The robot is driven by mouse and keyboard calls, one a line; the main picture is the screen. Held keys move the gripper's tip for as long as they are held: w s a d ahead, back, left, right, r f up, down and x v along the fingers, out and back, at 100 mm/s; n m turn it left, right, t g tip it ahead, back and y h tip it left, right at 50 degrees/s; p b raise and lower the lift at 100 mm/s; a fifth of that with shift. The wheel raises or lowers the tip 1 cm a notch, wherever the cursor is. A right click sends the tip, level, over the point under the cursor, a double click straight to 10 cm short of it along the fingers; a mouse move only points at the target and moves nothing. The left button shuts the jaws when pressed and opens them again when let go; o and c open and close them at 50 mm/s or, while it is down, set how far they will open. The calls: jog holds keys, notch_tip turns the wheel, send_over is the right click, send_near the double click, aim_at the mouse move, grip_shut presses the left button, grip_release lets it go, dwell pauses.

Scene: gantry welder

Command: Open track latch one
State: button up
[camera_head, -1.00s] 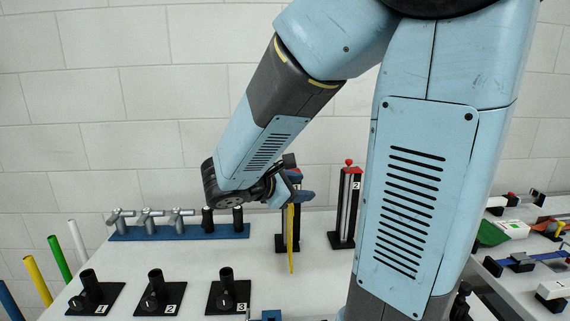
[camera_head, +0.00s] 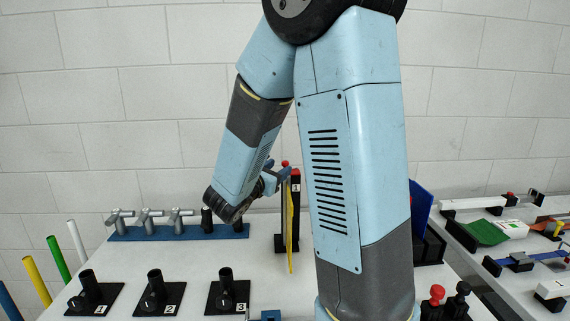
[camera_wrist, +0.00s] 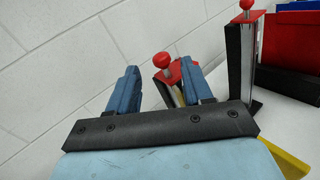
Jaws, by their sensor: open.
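Track latch one (camera_head: 296,205) is a black upright post on a small black base, marked 1, with a red top and red knob (camera_head: 285,163). My gripper (camera_head: 280,176) is at its upper left side, near the knob. In the wrist view my gripper (camera_wrist: 160,72) has its two blue fingers apart, with the red knob (camera_wrist: 163,61) showing between them. I cannot tell whether either finger touches it. The latch's lower part is mostly hidden by the gripper in the wrist view. A long yellow strip (camera_head: 290,235) hangs along the front of the latch.
A second black post with a red knob (camera_wrist: 247,5) stands right of it in the wrist view; my arm hides it in the head view. A blue rail of valve handles (camera_head: 180,232) is to the left. Several black knob stations (camera_head: 153,292) stand in front.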

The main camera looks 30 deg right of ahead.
jog(key=x, duration=0.6)
jog(key=shift+w+d, duration=0.15)
jog(key=shift+d, duration=0.15)
